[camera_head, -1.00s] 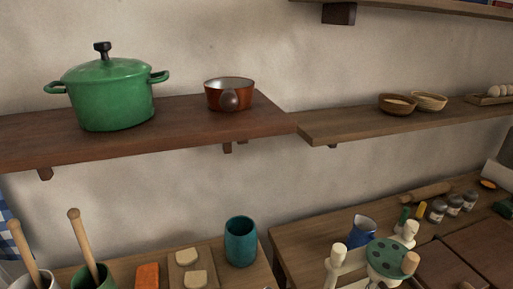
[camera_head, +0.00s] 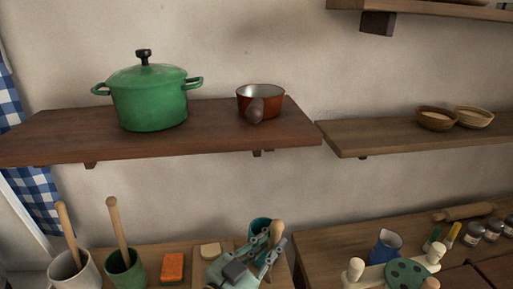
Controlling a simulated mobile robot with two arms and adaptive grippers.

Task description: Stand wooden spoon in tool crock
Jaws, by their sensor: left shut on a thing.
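My left gripper (camera_head: 272,246) is at the bottom centre of the head view, shut on a wooden spoon (camera_head: 277,231). The spoon's rounded wooden end points up above the fingers, slightly tilted. Its lower part is hidden by the gripper and the frame edge. A teal crock (camera_head: 258,226) stands right behind the gripper and is mostly hidden by it. I cannot tell whether the spoon is inside the crock or in front of it. A green crock (camera_head: 126,276) and a pale grey crock (camera_head: 84,277) at left each hold a wooden-handled tool. My right gripper is not in view.
An orange block (camera_head: 173,267) and a pale slice (camera_head: 210,250) lie left of the gripper. A blue jug (camera_head: 387,246) and a holed green disc (camera_head: 408,272) stand at right. Above, a shelf (camera_head: 60,137) carries a green pot (camera_head: 150,105) and a copper pan (camera_head: 260,100).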

